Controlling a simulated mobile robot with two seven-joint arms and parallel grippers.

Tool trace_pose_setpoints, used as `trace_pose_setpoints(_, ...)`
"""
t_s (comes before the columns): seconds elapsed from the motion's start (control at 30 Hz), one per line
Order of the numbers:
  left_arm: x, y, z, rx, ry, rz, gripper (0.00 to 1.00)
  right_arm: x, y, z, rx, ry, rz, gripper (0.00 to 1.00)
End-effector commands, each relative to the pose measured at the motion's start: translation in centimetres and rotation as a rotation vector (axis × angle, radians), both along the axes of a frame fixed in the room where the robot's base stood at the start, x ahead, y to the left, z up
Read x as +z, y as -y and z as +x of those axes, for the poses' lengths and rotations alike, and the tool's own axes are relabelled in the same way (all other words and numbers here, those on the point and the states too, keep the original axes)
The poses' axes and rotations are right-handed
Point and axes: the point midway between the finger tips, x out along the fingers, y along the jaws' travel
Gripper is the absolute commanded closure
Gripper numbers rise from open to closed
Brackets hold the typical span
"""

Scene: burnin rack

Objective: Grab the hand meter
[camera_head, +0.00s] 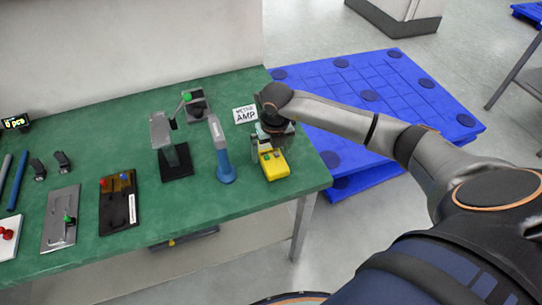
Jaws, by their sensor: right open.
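The hand meter appears to be the yellow device (276,167) lying near the right end of the green table. My right arm reaches in from the right. My right gripper (268,146) points down over the back end of the yellow device, with its fingers open there. The wrist and fingers hide that back end. I cannot tell whether the fingers touch it. My left gripper is out of view.
A sign reading "AMP" (245,114) stands behind the device. A blue upright tool (223,158) and a black stand (176,162) are to its left. The green table's (258,194) front right corner is clear. A blue pallet (385,85) lies beyond.

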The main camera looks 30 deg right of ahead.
Motion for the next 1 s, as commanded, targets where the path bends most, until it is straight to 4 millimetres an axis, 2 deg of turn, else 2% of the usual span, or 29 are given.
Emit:
trace_pose_setpoints(0.23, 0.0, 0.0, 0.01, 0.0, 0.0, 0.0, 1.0, -0.21, 0.02, 0.04, 0.0, 0.001, 0.0, 0.0)
trace_pose_setpoints(1.0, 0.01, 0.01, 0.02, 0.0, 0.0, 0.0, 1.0, -0.12, 0.02, 0.05, 0.0, 0.001, 0.0, 0.87)
